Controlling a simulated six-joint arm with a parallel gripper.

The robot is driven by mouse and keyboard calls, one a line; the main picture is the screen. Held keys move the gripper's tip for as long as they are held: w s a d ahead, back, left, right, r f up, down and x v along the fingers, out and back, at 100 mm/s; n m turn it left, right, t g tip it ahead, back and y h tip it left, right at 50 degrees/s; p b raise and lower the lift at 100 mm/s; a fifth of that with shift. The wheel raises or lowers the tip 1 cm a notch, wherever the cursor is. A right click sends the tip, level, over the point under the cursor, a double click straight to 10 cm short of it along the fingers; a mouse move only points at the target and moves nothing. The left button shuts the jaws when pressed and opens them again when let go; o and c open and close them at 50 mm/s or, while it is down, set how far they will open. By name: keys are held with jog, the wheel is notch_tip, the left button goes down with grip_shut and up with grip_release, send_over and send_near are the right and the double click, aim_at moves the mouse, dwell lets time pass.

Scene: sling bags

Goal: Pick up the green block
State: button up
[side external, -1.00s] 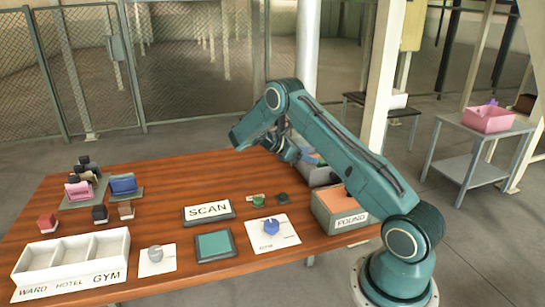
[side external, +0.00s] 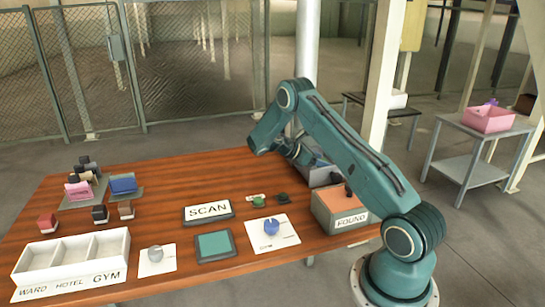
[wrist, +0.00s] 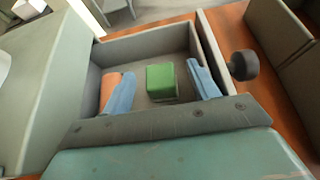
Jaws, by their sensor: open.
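The green block (wrist: 161,82) lies on the floor of a grey open bin (wrist: 150,45) in the wrist view. My gripper (wrist: 163,86) is open, with one blue finger on the left of the block and the other on its right. Gaps show between the block and both fingers, and nothing is held. An orange thing (wrist: 109,88) lies beside the left finger. In the side view, my gripper (side external: 297,153) is over the grey bin (side external: 321,176) at the table's right edge. The block is hidden there.
The FOUND bin (side external: 345,215) stands in front of the grey bin. A dark round knob (wrist: 243,65) is just outside the bin wall. The SCAN sign (side external: 208,211), a small green item (side external: 258,201) and a blue item (side external: 271,227) are on the table, whose back middle is clear.

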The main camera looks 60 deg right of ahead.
jog(key=c, duration=1.1)
jog(key=shift+r, duration=0.2)
notch_tip(320, 180, up, 10)
jog(key=shift+f, duration=0.15)
dwell(0.4)
